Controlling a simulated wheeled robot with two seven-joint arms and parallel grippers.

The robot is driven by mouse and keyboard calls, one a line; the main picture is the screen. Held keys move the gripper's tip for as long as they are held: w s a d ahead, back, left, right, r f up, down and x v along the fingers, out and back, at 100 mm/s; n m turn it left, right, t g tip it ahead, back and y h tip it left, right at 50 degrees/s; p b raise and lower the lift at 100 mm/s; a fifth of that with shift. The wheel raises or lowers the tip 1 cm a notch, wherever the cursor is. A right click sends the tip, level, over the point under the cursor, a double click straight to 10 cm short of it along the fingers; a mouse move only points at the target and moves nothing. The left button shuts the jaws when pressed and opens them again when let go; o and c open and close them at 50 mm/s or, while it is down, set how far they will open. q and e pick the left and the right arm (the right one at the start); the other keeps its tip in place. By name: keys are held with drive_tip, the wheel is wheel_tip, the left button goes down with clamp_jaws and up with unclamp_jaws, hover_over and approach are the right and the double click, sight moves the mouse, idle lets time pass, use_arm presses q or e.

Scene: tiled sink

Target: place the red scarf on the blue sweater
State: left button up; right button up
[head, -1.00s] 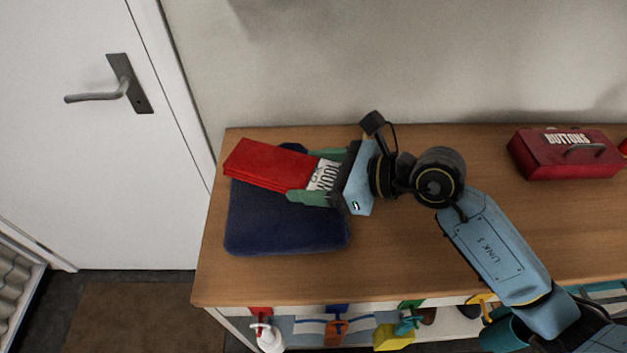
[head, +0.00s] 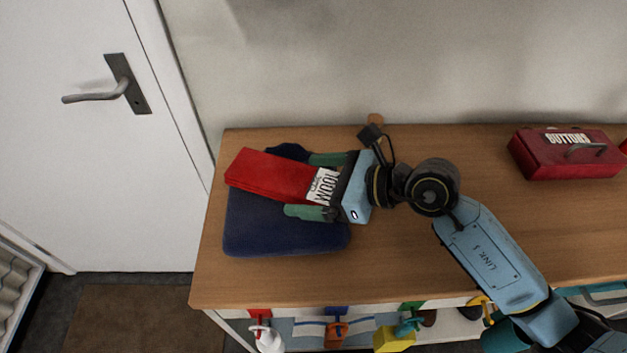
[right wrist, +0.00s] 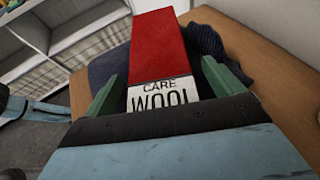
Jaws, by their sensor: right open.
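The red scarf (head: 266,175) is folded into a long strip with a white wool care label at its right end. It lies across the upper part of the folded blue sweater (head: 285,228) on the wooden top. In the right wrist view the scarf (right wrist: 158,48) runs away from me over the dark sweater (right wrist: 210,48). My right gripper (head: 308,186) is open, its green fingers on either side of the scarf's label end with gaps between. The sweater under the scarf is hidden. My left gripper is not in view.
A red buttons box (head: 566,153) stands at the back right of the wooden top (head: 420,265). The wall is behind, a white door (head: 70,150) is left. Several small coloured items hang below the front edge.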

drive_tip(key=shift+d+r, duration=0.2)
drive_tip(key=shift+r, duration=0.05)
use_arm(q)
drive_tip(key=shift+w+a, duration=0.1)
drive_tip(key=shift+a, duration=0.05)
use_arm(e)
drive_tip(key=v, duration=1.1)
drive_tip(key=shift+s+d, duration=0.2)
drive_tip(key=shift+d, duration=0.05)
